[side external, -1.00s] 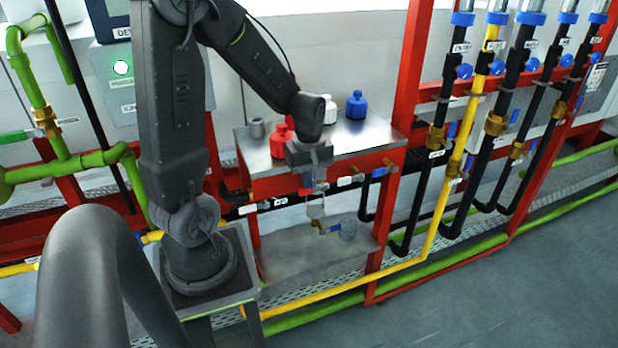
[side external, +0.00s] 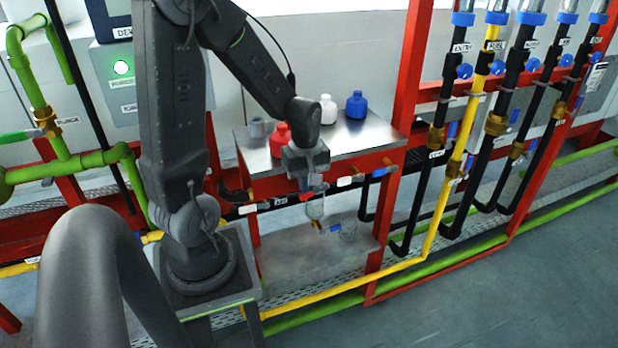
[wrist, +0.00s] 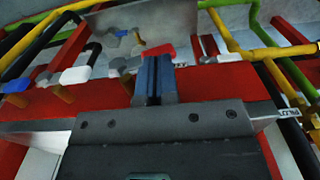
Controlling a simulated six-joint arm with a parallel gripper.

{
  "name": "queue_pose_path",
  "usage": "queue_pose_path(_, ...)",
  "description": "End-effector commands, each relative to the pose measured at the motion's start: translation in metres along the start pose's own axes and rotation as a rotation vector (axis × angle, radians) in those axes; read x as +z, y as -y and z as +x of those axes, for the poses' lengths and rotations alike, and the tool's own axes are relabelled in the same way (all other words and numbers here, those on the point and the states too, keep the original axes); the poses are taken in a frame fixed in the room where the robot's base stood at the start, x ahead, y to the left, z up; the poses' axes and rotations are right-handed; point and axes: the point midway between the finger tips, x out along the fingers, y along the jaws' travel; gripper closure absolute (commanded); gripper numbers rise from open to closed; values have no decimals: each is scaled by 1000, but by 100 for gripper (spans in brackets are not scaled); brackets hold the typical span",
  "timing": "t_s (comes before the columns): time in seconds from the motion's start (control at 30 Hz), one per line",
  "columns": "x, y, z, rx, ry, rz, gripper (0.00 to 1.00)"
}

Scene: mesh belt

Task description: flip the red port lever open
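The red port lever (wrist: 158,52) shows in the wrist view as a short red handle just past my fingertips. My gripper (wrist: 155,80) has its two blue-grey fingers side by side with only a thin dark line between them. They point at the red handle and overlap it in the picture; I cannot tell if they touch it. In the side view my gripper (side external: 305,184) hangs down at the front edge of the steel-topped bench, and mostly hides the lever there.
A white lever (side external: 344,181) and a blue lever (side external: 380,172) sit to the right along the red front rail. Red (side external: 281,139), white (side external: 328,109) and blue (side external: 356,104) bottles stand on the bench top (side external: 350,140). A blue-handled valve (side external: 330,228) hangs below.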

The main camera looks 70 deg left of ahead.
Motion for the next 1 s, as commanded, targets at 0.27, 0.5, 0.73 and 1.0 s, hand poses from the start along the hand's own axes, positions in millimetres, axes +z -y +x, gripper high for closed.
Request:
queue_pose_path(0.27,0,5,9,-5,3,0,100)
queue_pose_path(0.5,0,6,13,-3,2,0,100)
queue_pose_path(0.73,0,6,14,-2,1,0,100)
queue_pose_path(1.0,0,6,13,-2,1,0,100)
